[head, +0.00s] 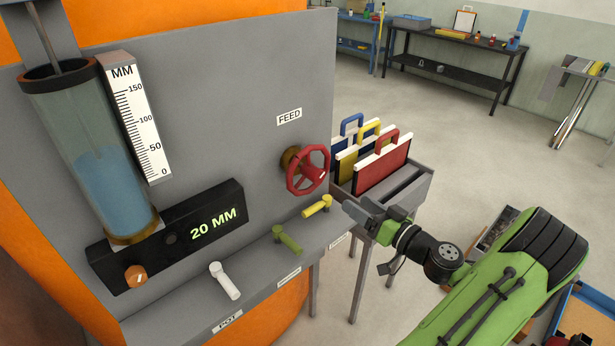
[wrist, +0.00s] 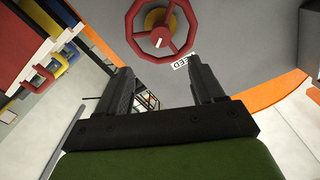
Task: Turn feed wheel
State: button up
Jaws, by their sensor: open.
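The red feed wheel (head: 308,170) sits on a brass-coloured hub on the grey panel (head: 235,90), below the FEED label (head: 289,117). It has a rim with spokes and a small white mark. In the wrist view the wheel (wrist: 161,45) is at the top centre, beyond the fingertips. My gripper (wrist: 160,72) is open and empty, its two black fingers apart. In the head view my gripper (head: 352,212) is to the lower right of the wheel and appears clear of it. The fingertips are hard to make out there.
A rack (head: 415,190) of coloured framed boards stands just right of the wheel. A display (head: 213,226) reads 20 MM beside a cylinder (head: 95,160) with blue liquid.

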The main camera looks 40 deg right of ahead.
aim_at(319, 179)
jog(key=w+p, duration=0.1)
jog(key=w, duration=0.8)
jog(key=w+p, duration=0.1)
jog(key=w, duration=0.4)
jog(key=shift+w+a+p, duration=0.25)
jog(key=shift+p, duration=0.1)
grip_shut()
